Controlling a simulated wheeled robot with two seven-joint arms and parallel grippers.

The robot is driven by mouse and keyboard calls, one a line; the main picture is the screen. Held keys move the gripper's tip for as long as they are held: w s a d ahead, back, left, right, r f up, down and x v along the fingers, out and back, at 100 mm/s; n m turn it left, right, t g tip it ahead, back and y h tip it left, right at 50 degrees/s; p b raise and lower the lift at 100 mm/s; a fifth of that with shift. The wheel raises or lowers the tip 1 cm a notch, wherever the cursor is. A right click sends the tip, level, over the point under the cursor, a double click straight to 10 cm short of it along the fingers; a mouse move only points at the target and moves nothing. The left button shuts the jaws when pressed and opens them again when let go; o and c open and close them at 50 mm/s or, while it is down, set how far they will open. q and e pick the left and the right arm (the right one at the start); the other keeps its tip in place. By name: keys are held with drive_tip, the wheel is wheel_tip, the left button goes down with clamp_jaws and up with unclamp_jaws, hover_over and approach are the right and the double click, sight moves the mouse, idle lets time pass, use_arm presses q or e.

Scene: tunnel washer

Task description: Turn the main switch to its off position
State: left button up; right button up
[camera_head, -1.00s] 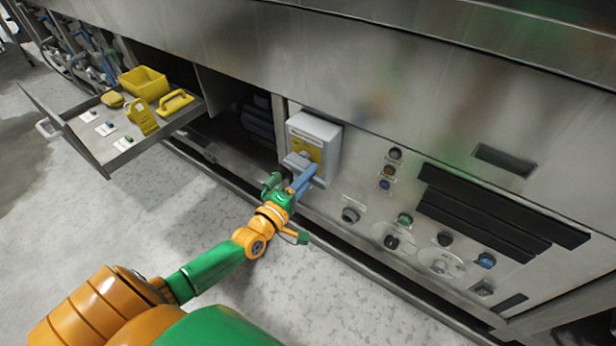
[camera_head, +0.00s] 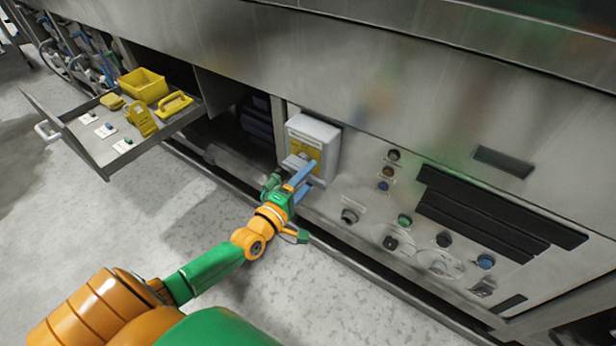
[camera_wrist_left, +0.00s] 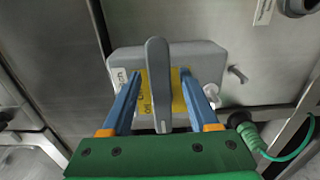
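The main switch is a grey box (camera_head: 318,135) with a yellow plate (camera_head: 306,154) on the steel panel; in the wrist view the box (camera_wrist_left: 210,62) fills the middle. Its grey lever (camera_wrist_left: 158,85) runs up and down in that picture, with a pale mark near its lower end. My left gripper (camera_head: 310,180) is at the front of the box. In the wrist view its two blue fingers (camera_wrist_left: 162,85) are spread, one on each side of the lever, with gaps showing between. Part of the plate's lettering is hidden. My right gripper is not in view.
An open drawer (camera_head: 85,150) with a yellow bin (camera_head: 144,85) and yellow tools juts out at the left. Several buttons and knobs (camera_head: 404,220) and black slats (camera_head: 490,220) are on the panel to the right. The floor in front is clear.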

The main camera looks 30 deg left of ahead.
use_arm(q)
drive_tip(key=s+p, duration=0.1)
drive_tip(key=s, duration=0.6)
drive_tip(key=shift+a, duration=0.3)
